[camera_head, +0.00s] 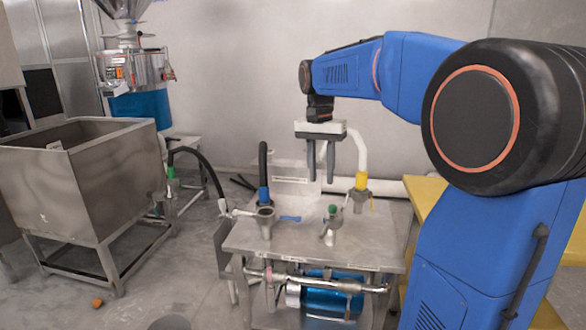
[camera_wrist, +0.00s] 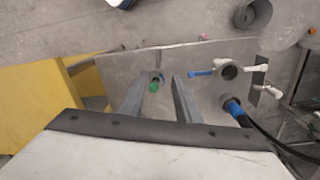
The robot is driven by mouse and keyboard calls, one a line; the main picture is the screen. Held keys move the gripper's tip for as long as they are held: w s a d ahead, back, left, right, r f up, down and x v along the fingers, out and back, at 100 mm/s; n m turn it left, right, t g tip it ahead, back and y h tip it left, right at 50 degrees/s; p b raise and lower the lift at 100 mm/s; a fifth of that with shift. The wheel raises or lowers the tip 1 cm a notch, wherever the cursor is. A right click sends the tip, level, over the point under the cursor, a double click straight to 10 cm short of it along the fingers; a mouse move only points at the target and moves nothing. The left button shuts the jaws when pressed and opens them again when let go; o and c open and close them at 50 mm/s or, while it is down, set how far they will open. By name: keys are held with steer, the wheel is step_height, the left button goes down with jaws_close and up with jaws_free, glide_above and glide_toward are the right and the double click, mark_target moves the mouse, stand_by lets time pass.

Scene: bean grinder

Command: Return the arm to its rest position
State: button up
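My gripper (camera_head: 321,160) hangs pointing down above the metal table (camera_head: 270,240) in the head view, apart from everything on it. Its two fingers are parallel with a gap between them. In the wrist view, the gripper (camera_wrist: 160,82) shows its fingers apart with nothing held. A green-topped valve (camera_head: 330,226) stands on the table below; its green top also shows between the fingers in the wrist view (camera_wrist: 154,86). My blue arm reaches in from the right, bent over at the top.
A blue-collared hose fitting (camera_head: 265,200) and a yellow-collared one (camera_head: 361,185) stand on the table. A steel hopper (camera_head: 85,185) is at the left, with a grinder (camera_head: 133,70) behind it. A yellow surface (camera_head: 425,195) lies right of the table.

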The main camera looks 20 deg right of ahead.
steer(key=s+a+f+n+t, duration=0.1)
steer(key=s+a+f+n, duration=0.2)
steer(key=s+f, duration=0.2)
steer(key=s+a+f+n+t, duration=0.2)
steer(key=s+f, duration=0.3)
steer(key=s, duration=0.7)
steer(key=s+a+f+n+t, duration=0.2)
steer(key=s+f+n, duration=0.3)
steer(key=s, duration=0.4)
steer(key=shift+a+f+y, duration=0.15)
steer(key=shift+a+y, duration=0.15)
steer(key=shift+a, duration=0.55)
steer(key=shift+s, duration=0.1)
